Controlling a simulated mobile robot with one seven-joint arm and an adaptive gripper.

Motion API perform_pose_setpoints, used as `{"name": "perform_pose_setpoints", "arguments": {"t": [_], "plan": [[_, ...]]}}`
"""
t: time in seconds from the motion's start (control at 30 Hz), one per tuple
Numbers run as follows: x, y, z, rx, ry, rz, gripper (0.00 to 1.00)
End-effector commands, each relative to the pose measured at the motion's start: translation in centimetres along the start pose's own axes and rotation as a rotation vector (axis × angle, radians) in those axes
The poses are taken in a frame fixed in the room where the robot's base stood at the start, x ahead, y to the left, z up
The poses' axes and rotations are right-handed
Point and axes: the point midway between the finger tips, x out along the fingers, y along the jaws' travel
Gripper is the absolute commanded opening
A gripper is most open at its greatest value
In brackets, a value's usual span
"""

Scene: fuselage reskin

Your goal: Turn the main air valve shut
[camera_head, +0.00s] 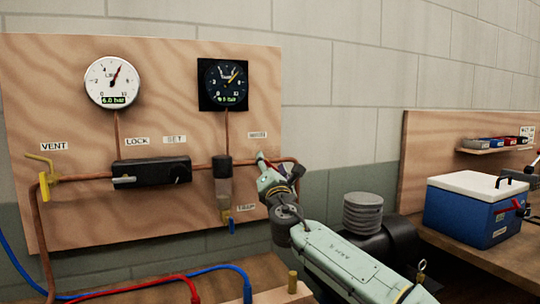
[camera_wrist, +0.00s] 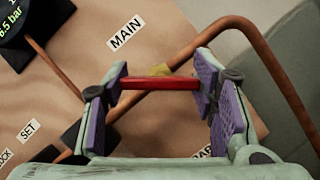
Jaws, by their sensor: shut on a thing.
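The main air valve shows in the wrist view as a red handle (camera_wrist: 158,83) with a bit of yellow body (camera_wrist: 187,69) behind it, on a copper pipe near the label MAIN (camera_wrist: 126,33). My gripper (camera_wrist: 160,90) has its purple pads at the two ends of the red handle, shut on it. The handle lies level across the wrist picture, at a slant to the pipe. In the head view my gripper (camera_head: 266,166) is at the right side of the wooden panel (camera_head: 75,215) and hides most of the valve.
The left gauge (camera_head: 112,82) reads 6.0 bar; a dark gauge (camera_head: 223,83) sits to its right. A yellow vent valve (camera_head: 46,178), a black lock unit (camera_head: 150,172) and a filter bowl (camera_head: 223,185) share the pipe. A blue cooler (camera_head: 470,212) stands on the right bench.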

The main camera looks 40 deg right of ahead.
Motion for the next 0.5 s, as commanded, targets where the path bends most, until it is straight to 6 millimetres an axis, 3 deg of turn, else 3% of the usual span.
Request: {"name": "perform_pose_setpoints", "arguments": {"t": [0.5], "plan": [[0.07,0.10,0.02,0.456,0.001,-0.187,0.25]]}}
